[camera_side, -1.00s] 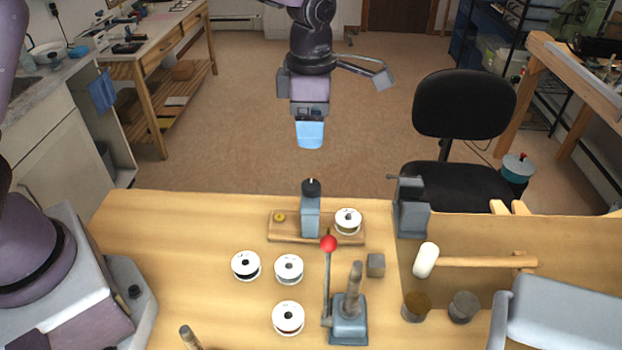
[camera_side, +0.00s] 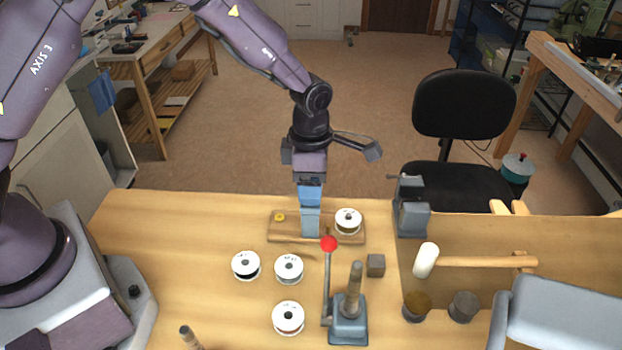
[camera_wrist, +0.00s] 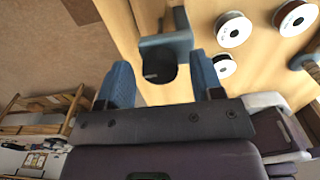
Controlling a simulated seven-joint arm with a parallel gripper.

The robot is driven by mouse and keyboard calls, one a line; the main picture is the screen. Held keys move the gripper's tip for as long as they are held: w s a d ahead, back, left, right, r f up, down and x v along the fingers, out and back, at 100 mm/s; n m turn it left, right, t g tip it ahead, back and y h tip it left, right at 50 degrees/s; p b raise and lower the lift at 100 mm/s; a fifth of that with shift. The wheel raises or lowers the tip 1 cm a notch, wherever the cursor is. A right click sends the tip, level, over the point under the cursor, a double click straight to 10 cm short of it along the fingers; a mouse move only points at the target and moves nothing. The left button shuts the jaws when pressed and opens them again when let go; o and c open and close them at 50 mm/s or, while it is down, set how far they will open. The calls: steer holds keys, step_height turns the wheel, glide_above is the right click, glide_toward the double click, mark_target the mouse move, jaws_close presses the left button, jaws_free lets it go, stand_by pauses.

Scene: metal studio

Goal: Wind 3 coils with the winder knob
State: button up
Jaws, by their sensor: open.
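The winder is a wooden board (camera_side: 286,238) with a blue-grey post (camera_side: 310,222), a small yellow piece (camera_side: 280,217) at its left and a white spool (camera_side: 348,222) at its right. My gripper (camera_side: 310,197) points straight down at the top of the post and hides the knob in the side view. In the wrist view, the dark round knob (camera_wrist: 158,66) lies between my two blue fingers, which stand apart with a gap on both sides. I cannot tell how far down the fingertips reach around it.
Three white spools (camera_side: 245,265) (camera_side: 289,268) (camera_side: 288,317) lie in front of the board. A red-balled lever (camera_side: 328,243) rises from a grey base (camera_side: 348,328) close by. A small grey block (camera_side: 375,265), a vise (camera_side: 411,215) and a mallet (camera_side: 470,261) are to the right.

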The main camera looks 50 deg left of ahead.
steer(key=c, duration=0.9)
steer(key=shift+m, duration=0.3)
